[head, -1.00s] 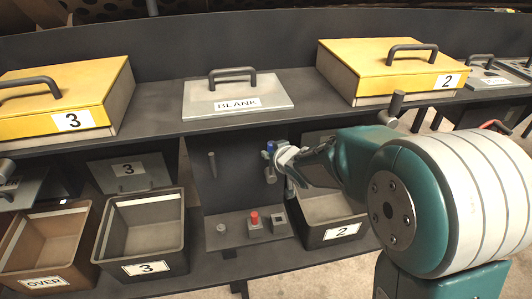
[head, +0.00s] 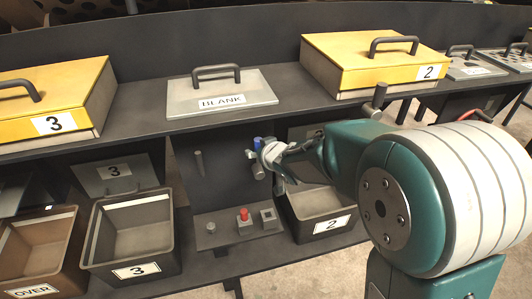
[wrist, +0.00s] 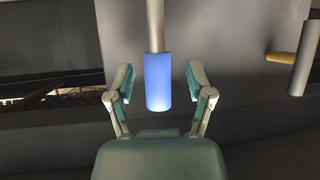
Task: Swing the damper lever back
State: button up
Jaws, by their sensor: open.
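The damper lever shows in the wrist view as a pale metal rod with a blue grip (wrist: 158,80) at its lower end. My gripper (wrist: 160,90) is open, with one finger on each side of the blue grip. Gaps show between the grip and both fingers, so I see no contact. In the head view the blue grip (head: 257,142) is a small patch at the tip of my gripper (head: 266,152), in front of the dark upright panel. The rest of the lever is hard to make out there.
A grey cylinder on a brass-coloured pin (wrist: 283,57) is right of the lever. A control box with a red button (head: 243,214) sits below. Bin 2 (head: 322,217) and bin 3 (head: 135,240) flank it. The shelf with the BLANK lid (head: 221,92) overhangs the panel.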

jog(key=v, duration=1)
jog(key=shift+s, duration=0.3)
jog(key=shift+r, duration=0.15)
jog(key=s+d+r+m+h, duration=0.4)
jog(key=s+d+h, duration=0.25)
jog(key=d, duration=0.55)
jog(key=s+d+f+m+g, duration=0.1)
jog(key=s+g, duration=0.4)
jog(key=s, duration=1.1)
jog(key=shift+s+d+f+m+y, duration=0.25)
jog(key=shift+s+f+m+y, duration=0.1)
jog(key=shift+y, duration=0.1)
